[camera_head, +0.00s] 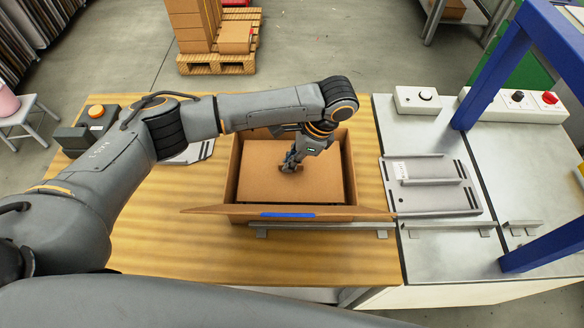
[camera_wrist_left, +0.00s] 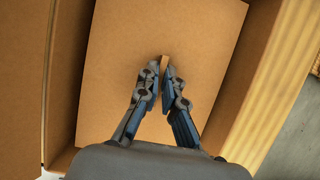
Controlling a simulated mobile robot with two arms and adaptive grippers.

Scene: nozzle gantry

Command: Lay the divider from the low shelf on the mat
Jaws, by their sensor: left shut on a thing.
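A flat brown cardboard divider (camera_head: 262,185) lies inside an open cardboard box (camera_head: 228,178) on the wooden worktop; it fills most of the box. It also shows in the left wrist view (camera_wrist_left: 130,40), with a small raised tab (camera_wrist_left: 164,62) near its middle. My left gripper (camera_head: 289,166) reaches down into the box. In the left wrist view its fingertips (camera_wrist_left: 163,75) are shut on the tab, which sticks out a little beyond them. I cannot tell whether the divider touches the box floor. No low shelf or mat can be made out for sure. My right gripper is not in view.
Box walls surround the gripper closely, and a flap (camera_head: 330,212) folds out in front. A metal rail (camera_head: 320,226) runs along the worktop's front. To the right are a grey plate fixture (camera_head: 440,202) and blue gantry posts (camera_head: 490,85). The wooden worktop (camera_head: 200,250) is clear at front left.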

